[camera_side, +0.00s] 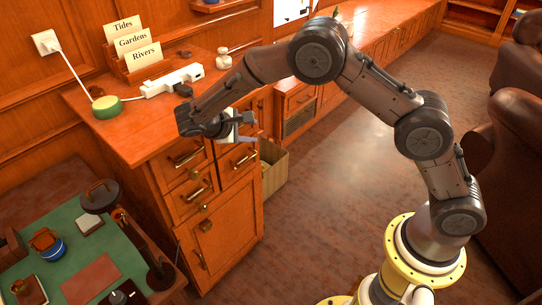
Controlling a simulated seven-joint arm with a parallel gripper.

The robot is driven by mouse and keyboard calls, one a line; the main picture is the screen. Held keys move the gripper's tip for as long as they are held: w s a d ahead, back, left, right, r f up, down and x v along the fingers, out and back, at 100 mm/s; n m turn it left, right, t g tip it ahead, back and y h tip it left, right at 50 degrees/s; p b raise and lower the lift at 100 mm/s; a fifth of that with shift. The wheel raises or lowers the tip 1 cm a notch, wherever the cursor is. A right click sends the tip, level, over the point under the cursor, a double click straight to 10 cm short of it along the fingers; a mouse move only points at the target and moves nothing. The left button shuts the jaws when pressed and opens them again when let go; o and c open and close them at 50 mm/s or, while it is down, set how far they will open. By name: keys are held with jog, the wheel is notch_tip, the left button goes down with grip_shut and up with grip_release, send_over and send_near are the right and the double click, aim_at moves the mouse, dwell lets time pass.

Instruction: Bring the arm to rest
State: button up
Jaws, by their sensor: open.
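My gripper (240,138) is at the end of my arm, in front of the wooden cabinet (222,226) near its top drawers. The arm arches up from its yellow-ringed base at the lower right and reaches left over the floor. The gripper's fingers point to the right and look open, with nothing seen between them. Part of the gripper is hidden by the wrist. I cannot tell whether it touches the cabinet front.
The cabinet top holds a white power strip (172,81), a green round object (107,107) and a card rack (144,70). A green-topped desk (75,255) with small items stands at lower left. A bin (273,168) sits beside the cabinet. Leather armchairs (508,150) stand right. The middle floor is clear.

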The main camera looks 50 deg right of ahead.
jog(key=s+d+r+m+y, duration=0.2)
jog(key=s+r+y, duration=0.1)
jog(key=s+r, duration=0.45)
jog(key=s+d+r+m+y, duration=0.1)
jog(key=s+d+r+y, duration=0.2)
jog(key=s+r, duration=0.4)
jog(key=s+a+m+t+y, duration=0.2)
jog(key=s+m+t+y, duration=0.1)
jog(key=s, duration=1.5)
jog(key=shift+a+t+y, duration=0.25)
jog(key=shift+t+y, duration=0.45)
jog(key=shift+t, duration=0.1)
